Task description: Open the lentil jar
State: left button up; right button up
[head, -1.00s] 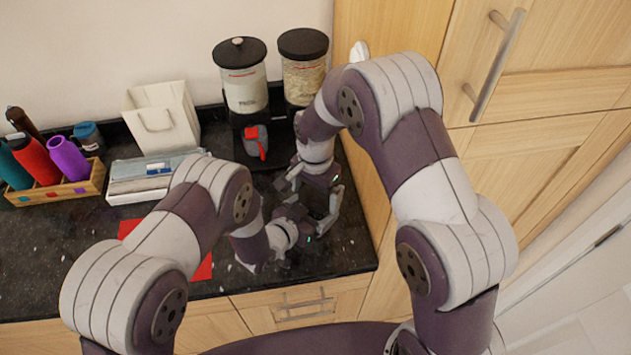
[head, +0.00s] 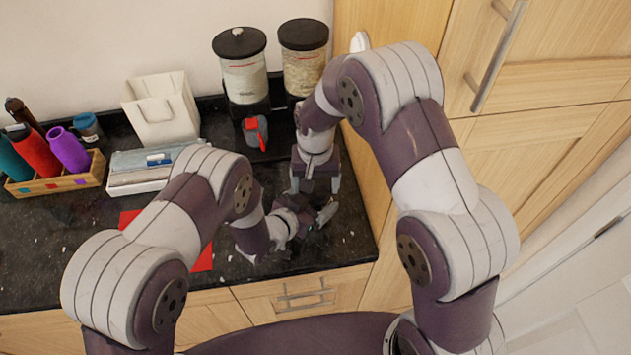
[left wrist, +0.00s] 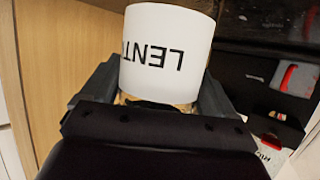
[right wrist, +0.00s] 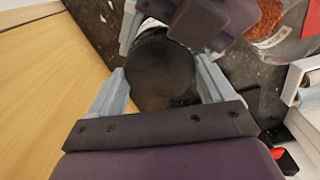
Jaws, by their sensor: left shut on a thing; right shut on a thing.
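The lentil jar (left wrist: 168,50) shows in the left wrist view with a white label, its letters upside down there. My left gripper (left wrist: 161,80) is shut on the jar's sides; it also shows in the head view (head: 318,218). In the right wrist view a round black lid (right wrist: 160,72) lies between the fingers of my right gripper (right wrist: 155,90), which is shut on it. My right gripper (head: 315,180) is just behind the left one in the head view. The arms hide the jar there, and I cannot tell whether the lid still sits on it.
A clear container (right wrist: 272,28) with orange-red grains stands near the left gripper. Two black-lidded dispensers (head: 245,82) (head: 303,72) stand at the back. A grey-and-red scoop (head: 255,131), a white bin (head: 160,110) and a bottle crate (head: 52,182) are further left. Wooden cabinets (head: 372,195) bound the right.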

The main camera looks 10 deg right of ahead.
jog(key=o, duration=1)
jog(key=shift+o, duration=0.2)
jog(key=shift+r, duration=2.25)
notch_tip(320, 180, up, 3)
jog(key=m, duration=0.6)
jog(key=shift+f+m, duration=0.3)
jog(key=shift+m, duration=0.1)
notch_tip(320, 180, down, 7)
jog(key=shift+f, duration=0.1)
jog(key=c, duration=1)
jog(key=n, duration=0.6)
jog(key=shift+n, duration=0.4)
jog(key=shift+c, duration=0.2)
jog(key=shift+s, duration=0.1)
